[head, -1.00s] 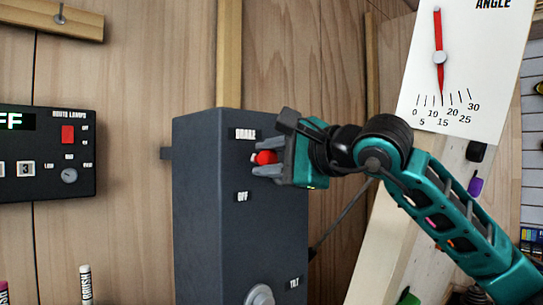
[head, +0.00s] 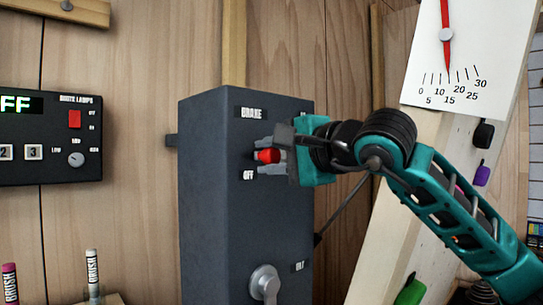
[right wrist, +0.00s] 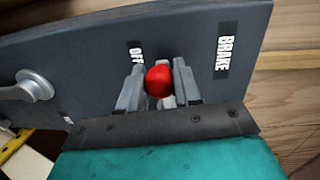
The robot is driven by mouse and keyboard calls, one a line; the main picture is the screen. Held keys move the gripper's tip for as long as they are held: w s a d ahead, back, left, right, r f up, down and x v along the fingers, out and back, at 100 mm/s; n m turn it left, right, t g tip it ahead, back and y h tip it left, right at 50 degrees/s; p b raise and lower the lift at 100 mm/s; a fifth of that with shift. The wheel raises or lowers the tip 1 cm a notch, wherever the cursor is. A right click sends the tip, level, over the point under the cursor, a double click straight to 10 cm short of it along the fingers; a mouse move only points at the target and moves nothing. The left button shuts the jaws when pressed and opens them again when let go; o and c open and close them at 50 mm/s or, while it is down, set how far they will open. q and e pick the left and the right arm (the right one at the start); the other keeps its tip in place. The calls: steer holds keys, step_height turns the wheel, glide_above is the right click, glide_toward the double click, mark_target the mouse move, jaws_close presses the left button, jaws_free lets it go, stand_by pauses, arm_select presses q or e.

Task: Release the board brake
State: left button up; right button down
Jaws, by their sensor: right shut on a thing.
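The brake lever's red knob (head: 267,156) sticks out from the dark grey box (head: 215,200). The BRAKE label (head: 251,113) is above it and the OFF label (head: 248,175) is just below. My right gripper (head: 270,156) is shut on the knob, one finger above and one below in the head view. In the right wrist view the red knob (right wrist: 158,80) sits between the two grey fingers, nearer the OFF label (right wrist: 137,52) than the BRAKE label (right wrist: 223,53). The lever's stem is mostly hidden. My left gripper is not in view.
A silver tilt knob (head: 264,283) is low on the same box. An angle dial (head: 460,60) with a red needle near 15 stands at right on a pale tilted board (head: 385,240). A lamp control box (head: 50,140) is at left, with marker pens below it.

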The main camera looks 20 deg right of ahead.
steer(key=shift+f, duration=0.2)
steer(key=c, duration=0.8)
jaws_free()
steer(key=shift+r, duration=0.1)
steer(key=b+v, duration=0.1)
steer(key=v, duration=1.2)
